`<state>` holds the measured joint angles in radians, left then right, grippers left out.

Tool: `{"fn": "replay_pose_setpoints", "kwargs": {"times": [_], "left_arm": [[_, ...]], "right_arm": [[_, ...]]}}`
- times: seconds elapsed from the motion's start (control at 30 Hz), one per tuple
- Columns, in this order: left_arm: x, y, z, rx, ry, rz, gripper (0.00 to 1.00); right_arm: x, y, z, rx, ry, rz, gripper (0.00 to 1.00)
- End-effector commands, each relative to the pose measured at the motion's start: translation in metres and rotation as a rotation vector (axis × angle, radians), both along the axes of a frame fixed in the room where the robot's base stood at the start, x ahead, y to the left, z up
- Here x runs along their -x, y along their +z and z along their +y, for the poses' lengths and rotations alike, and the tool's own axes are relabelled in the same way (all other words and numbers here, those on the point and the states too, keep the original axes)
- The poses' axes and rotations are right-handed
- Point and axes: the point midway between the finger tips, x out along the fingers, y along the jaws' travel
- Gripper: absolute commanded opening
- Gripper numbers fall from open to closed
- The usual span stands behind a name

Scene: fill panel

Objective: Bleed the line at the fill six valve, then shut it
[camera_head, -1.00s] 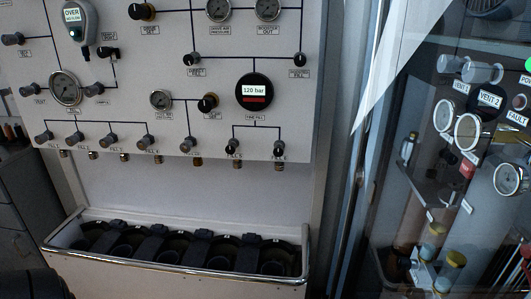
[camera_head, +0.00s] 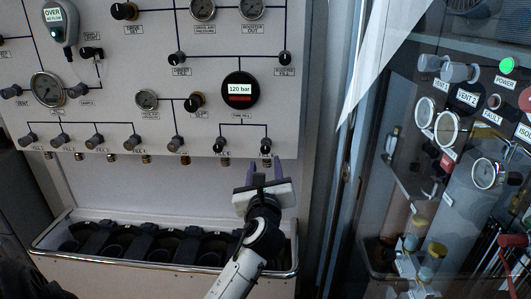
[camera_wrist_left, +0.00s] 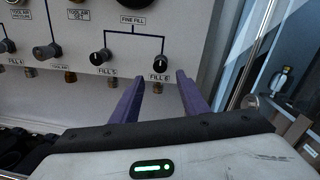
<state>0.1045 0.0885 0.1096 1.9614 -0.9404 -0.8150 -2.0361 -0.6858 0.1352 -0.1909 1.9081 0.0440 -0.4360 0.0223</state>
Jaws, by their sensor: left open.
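The fill six valve (camera_head: 265,147) is a small black knob at the lower right of the grey panel, at the end of the fine fill branch. In the left wrist view the fill six knob (camera_wrist_left: 158,65) shows above its label, with a brass outlet (camera_wrist_left: 157,87) below. I cannot tell its setting. My left gripper (camera_head: 264,172) is open and empty, just below and in front of this valve. In the left wrist view the purple fingers of the left gripper (camera_wrist_left: 159,80) stand apart on both sides of the outlet, below the knob. My right gripper is not in view.
The fill five knob (camera_wrist_left: 100,57) is close on the left. A round display (camera_head: 239,91) above reads 120 bar. A metal-railed trough (camera_head: 120,262) with dark bottle holders runs below the panel. A glass-fronted cabinet (camera_head: 440,190) with gauges stands to the right.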

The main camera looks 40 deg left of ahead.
Motion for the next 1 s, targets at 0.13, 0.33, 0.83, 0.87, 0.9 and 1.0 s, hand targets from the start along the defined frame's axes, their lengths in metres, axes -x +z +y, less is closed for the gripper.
{"fn": "replay_pose_setpoints", "kwargs": {"times": [0.13, 0.33, 0.83, 0.87, 0.9, 1.0], "left_arm": [[-0.022, 0.002, 0.020, 0.001, 0.000, -0.002, 0.41], [-0.047, 0.001, 0.043, 0.003, 0.000, -0.001, 0.41], [-0.060, 0.000, 0.055, 0.003, -0.003, -0.003, 0.41], [-0.060, 0.000, 0.055, 0.003, -0.003, -0.003, 0.36], [-0.060, 0.000, 0.055, 0.003, -0.003, -0.003, 0.29], [-0.060, 0.000, 0.055, 0.003, -0.003, -0.003, 0.12]], "right_arm": [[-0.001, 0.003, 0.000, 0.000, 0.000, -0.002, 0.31], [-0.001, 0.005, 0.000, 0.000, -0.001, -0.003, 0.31], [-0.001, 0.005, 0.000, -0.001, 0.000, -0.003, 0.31], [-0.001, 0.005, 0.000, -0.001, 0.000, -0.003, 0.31], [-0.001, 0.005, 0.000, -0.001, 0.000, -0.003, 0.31], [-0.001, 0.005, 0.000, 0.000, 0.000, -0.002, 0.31]]}}
